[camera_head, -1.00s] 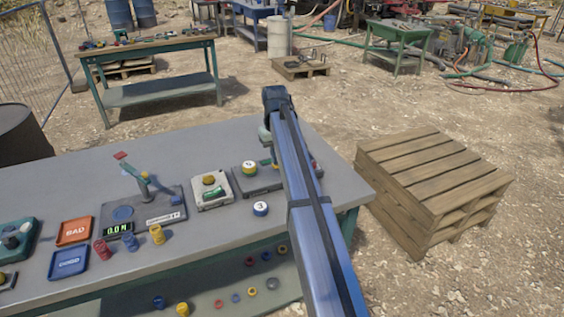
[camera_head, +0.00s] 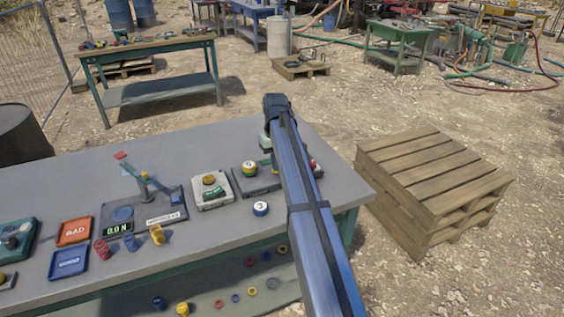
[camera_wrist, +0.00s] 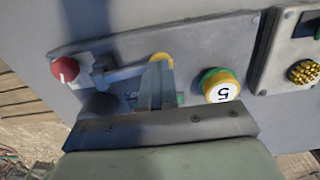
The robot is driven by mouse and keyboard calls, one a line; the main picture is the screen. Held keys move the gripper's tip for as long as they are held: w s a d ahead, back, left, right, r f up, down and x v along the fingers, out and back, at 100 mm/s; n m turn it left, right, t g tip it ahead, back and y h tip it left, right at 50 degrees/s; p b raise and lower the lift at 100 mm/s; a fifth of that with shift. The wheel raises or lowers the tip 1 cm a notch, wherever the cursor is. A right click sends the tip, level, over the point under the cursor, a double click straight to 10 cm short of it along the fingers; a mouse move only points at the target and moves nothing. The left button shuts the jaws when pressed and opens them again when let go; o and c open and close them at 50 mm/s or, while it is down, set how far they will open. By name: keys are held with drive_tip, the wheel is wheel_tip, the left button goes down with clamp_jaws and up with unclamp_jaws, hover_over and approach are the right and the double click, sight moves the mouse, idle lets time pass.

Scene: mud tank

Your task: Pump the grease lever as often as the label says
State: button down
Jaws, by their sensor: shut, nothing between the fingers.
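The lever with a red knob (camera_wrist: 65,69) lies in the wrist view, its grey bar running right towards a yellow round part (camera_wrist: 161,58). Its grey base plate (camera_wrist: 200,52) is on the bench, and the red knob also shows right of my arm in the head view (camera_head: 313,163). A yellow-green disc (camera_wrist: 221,87) with a white face, seemingly reading 5 upside down, sits beside it. My gripper (camera_wrist: 154,75) is shut and empty, over the plate between knob and disc. Its fingers overlap the yellow part; contact cannot be told. A printed label is mostly hidden behind them.
A white numbered disc (camera_head: 261,208) stands near the front. Pallets (camera_head: 430,190) stand right.

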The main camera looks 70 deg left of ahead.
drive_tip(key=shift+r, duration=1.65)
drive_tip(key=shift+f, duration=0.15)
